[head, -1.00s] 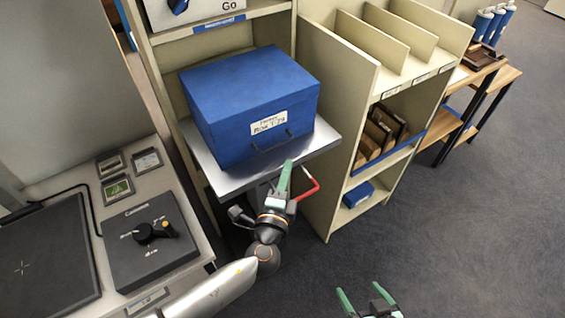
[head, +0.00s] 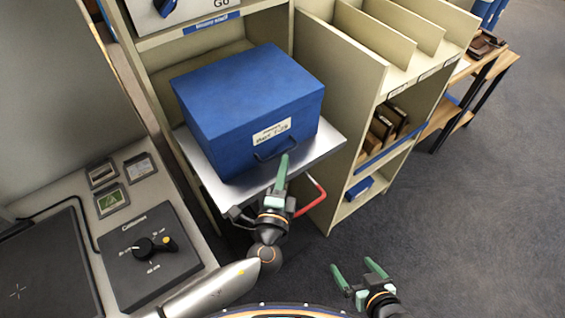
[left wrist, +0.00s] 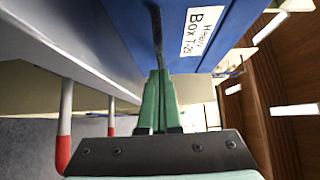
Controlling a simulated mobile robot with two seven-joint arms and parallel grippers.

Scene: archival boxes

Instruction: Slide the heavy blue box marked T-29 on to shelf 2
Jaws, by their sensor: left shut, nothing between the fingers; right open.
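The blue box (head: 250,105) rests on a metal platform (head: 210,184) in front of the shelf unit. Its label (left wrist: 205,30) reads Heavy Box T-29 in the left wrist view. A dark handle (head: 273,147) is on its front face. My left gripper (head: 282,172) is shut and empty, its green fingertips close to the handle and front face; the left wrist view also shows the shut fingers (left wrist: 158,100) by the handle. I cannot tell whether they touch it. My right gripper (head: 358,275) is open and empty, low over the floor.
The shelf unit (head: 150,75) stands behind the box, with a bay above holding another box (head: 200,15). A divided shelf (head: 365,90) stands to the right. A red handle (head: 313,198) sticks out by the platform. A console (head: 146,253) is at the left. The right floor is clear.

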